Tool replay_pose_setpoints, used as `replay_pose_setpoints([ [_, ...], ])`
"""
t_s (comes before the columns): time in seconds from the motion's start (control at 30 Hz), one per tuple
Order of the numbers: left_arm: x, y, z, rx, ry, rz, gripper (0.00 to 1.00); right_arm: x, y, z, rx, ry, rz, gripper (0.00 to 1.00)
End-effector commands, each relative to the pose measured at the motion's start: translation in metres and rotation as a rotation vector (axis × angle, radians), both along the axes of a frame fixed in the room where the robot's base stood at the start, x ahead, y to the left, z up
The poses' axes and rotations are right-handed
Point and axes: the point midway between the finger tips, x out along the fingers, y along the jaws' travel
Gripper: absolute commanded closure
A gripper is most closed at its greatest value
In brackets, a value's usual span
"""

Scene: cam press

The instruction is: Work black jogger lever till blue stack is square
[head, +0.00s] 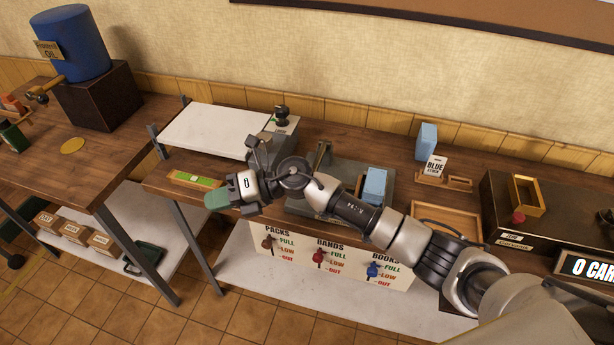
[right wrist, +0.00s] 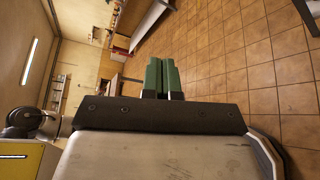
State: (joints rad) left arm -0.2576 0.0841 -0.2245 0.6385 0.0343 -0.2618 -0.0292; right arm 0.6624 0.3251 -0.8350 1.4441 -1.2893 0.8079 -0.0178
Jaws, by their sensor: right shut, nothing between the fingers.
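A light blue stack (head: 375,187) stands on a grey metal bed (head: 345,175), partly behind my right arm. A second blue block (head: 427,141) stands further back, behind a small card (head: 435,166) reading BLUE. A dark upright piece (head: 321,156) rises from the grey bed; I cannot tell if it is the jogger lever. A black knob (head: 282,116) stands at the back. My right gripper (head: 217,200), with green fingers, is shut and empty, left of the grey bed and touching neither stack. The right wrist view shows its fingers (right wrist: 160,76) together. My left gripper is out of view.
A white board (head: 215,130) lies behind my right gripper, and a green level-like item (head: 195,180) lies just left of it. A wooden tray (head: 447,219) and a dark box (head: 500,205) are at right. A blue oil drum (head: 72,42) stands on the left table.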

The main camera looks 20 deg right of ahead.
Motion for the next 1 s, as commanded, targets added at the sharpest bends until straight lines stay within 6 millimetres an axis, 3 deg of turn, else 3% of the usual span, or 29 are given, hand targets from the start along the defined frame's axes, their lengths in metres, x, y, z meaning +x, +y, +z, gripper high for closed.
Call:
replay_pose_setpoints([
  [0.13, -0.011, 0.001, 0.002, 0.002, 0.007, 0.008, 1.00, 0.011, -0.032, -0.012, -0.415, -0.145, 0.231, 1.00],
  [0.23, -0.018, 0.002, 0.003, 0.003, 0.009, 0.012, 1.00, 0.026, -0.075, -0.015, -0.720, -0.188, 0.340, 1.00],
  [0.4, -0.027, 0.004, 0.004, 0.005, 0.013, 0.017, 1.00, 0.049, -0.145, 0.001, -1.117, -0.171, 0.421, 1.00],
  [0.5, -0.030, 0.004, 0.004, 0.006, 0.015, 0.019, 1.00, 0.058, -0.174, 0.014, -1.266, -0.144, 0.432, 1.00],
  [0.7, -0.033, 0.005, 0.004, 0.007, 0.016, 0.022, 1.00, 0.064, -0.205, 0.030, -1.414, -0.101, 0.433, 1.00],
  [1.0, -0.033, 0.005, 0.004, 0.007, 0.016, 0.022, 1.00, 0.065, -0.209, 0.032, -1.433, -0.093, 0.433, 1.00],
])
